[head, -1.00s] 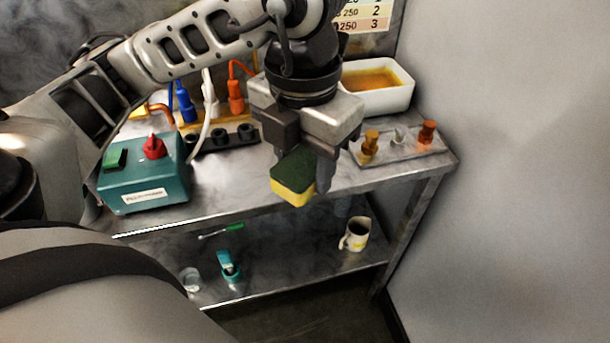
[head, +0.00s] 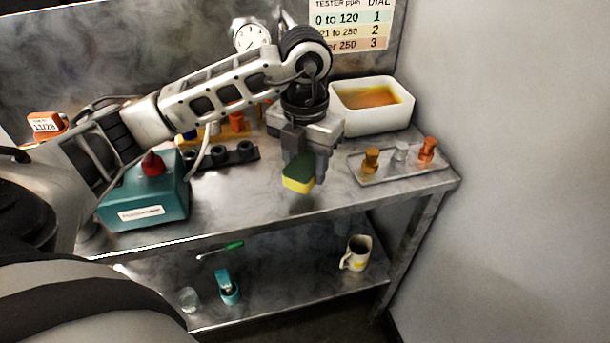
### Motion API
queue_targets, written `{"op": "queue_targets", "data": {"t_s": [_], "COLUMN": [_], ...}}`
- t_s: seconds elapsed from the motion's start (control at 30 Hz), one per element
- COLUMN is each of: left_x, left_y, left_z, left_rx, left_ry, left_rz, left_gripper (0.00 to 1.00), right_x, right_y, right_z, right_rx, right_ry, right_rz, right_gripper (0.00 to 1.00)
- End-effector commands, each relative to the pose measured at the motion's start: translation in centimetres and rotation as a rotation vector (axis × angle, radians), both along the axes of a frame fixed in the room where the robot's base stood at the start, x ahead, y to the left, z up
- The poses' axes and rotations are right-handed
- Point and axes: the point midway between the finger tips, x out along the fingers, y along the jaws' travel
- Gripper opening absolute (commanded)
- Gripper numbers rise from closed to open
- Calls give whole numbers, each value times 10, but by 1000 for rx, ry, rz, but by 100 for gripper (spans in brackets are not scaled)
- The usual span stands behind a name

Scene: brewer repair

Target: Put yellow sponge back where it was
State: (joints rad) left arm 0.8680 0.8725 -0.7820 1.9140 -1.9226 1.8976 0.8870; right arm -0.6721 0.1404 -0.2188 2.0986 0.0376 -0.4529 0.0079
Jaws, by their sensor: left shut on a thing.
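The yellow sponge (head: 298,180) has a dark green scouring top and a yellow lower part. My left gripper (head: 304,166) points down and is shut on the sponge. It holds the sponge over the middle of the steel bench top (head: 250,207), between the black socket strip and the metal plate. I cannot tell exactly how high the sponge is above the bench top. My right gripper is not in view.
A white tub (head: 385,118) of amber liquid stands at the back right. A plate with several knobs (head: 400,172) lies in front of it. A teal box (head: 146,203) with a red knob stands left. The lower shelf holds a mug (head: 356,254) and a teal item (head: 227,287).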

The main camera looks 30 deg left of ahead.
Motion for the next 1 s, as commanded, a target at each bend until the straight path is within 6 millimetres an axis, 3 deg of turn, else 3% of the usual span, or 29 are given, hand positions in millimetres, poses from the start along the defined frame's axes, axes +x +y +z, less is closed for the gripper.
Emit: {"op": "queue_targets", "data": {"t_s": [0.3,0.7,0.73,0.8,1.0], "left_x": [6,6,6,6,6], "left_y": [4,4,4,4,4], "left_z": [-37,-45,-44,-43,-43], "left_rx": [1,0,0,0,0], "left_ry": [2,-1,-1,-1,-1], "left_rz": [0,-1,-1,0,0], "left_gripper": [26,26,47,66,66], "right_x": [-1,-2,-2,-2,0], "right_y": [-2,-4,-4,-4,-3], "right_z": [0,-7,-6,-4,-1], "right_rx": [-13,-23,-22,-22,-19], "right_ry": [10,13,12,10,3], "right_rz": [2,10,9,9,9], "right_gripper": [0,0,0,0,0]}}
